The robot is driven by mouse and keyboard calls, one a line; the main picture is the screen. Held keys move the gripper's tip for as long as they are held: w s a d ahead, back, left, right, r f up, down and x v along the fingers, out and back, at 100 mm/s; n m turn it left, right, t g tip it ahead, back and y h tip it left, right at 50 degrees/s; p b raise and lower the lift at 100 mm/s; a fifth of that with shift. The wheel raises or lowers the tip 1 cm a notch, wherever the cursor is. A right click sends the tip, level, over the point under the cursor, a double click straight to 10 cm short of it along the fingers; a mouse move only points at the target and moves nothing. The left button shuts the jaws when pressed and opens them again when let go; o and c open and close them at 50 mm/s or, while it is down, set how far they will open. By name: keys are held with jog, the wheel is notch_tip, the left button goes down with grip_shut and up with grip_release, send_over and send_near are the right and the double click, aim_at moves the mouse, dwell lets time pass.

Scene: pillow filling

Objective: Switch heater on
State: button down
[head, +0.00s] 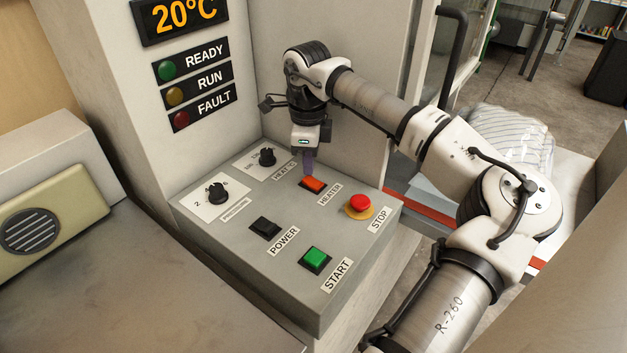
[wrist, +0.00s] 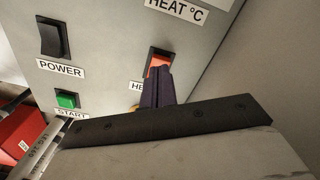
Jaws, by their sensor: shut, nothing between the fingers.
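The heater switch (head: 313,185) is an orange-red rocker in a black frame on the grey control panel (head: 230,255), with a HEATER label beside it. It also shows in the wrist view (wrist: 158,64), partly covered by my fingers. My gripper (head: 308,163) is shut and empty, pointing down with its dark fingertips right at the switch's far edge in the head view. In the wrist view the closed fingertips (wrist: 157,75) overlap the switch. I cannot tell whether they touch it. The display (head: 185,14) reads 20°C.
Nearby on the panel are the red STOP button (head: 361,203), the black POWER switch (head: 265,228), the green START button (head: 315,258) and two black knobs, pressure (head: 217,194) and heat (head: 267,156). A cabinet wall (head: 350,110) stands close behind my gripper.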

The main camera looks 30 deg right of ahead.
aim_at(309, 179)
jog(key=shift+f+b, duration=0.7)
jog(key=shift+f, duration=0.3)
jog(key=shift+r, duration=0.1)
dwell(0.3)
jog(key=shift+r+p, duration=2.3)
jog(key=shift+r, duration=1.2)
jog(key=shift+f, duration=0.1)
